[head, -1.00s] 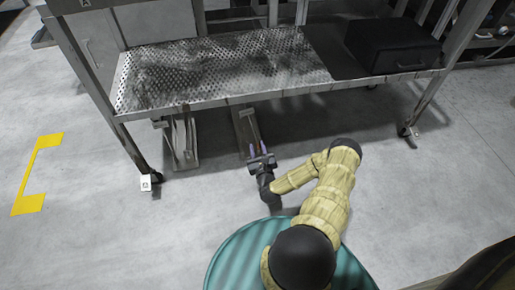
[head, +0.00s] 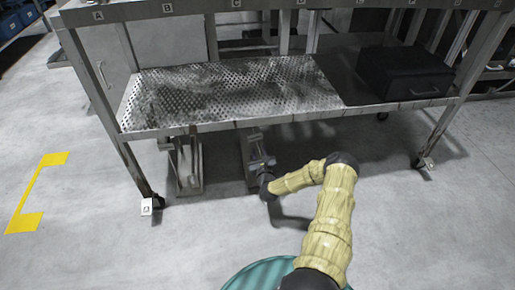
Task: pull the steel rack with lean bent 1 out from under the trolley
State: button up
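The trolley (head: 290,117) has a perforated lower shelf on legs with castors. Two narrow steel racks are under it. The left rack (head: 188,172) stands near the left leg. The right rack (head: 247,150) is partly hidden by the shelf edge and my gripper. I cannot tell from this view which one is lean bent 1. My gripper (head: 259,161) is low, at the near end of the right rack, below the shelf's front edge. Its fingers are small and dark against the rack, so I cannot tell whether they are open, shut or touching it.
A black box (head: 405,73) sits on the shelf's right part. A white tag (head: 147,206) is at the front left castor, and another castor (head: 424,163) is at the right. Yellow floor marking (head: 38,190) lies at the left. The floor before the trolley is clear.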

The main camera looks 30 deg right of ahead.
jog(key=b+x, duration=0.1)
jog(key=x, duration=0.3)
jog(key=shift+f+b, duration=0.15)
jog(key=shift+b, duration=0.25)
jog(key=shift+w+d, duration=0.1)
jog(key=shift+w, duration=0.35)
grip_shut()
dwell(0.7)
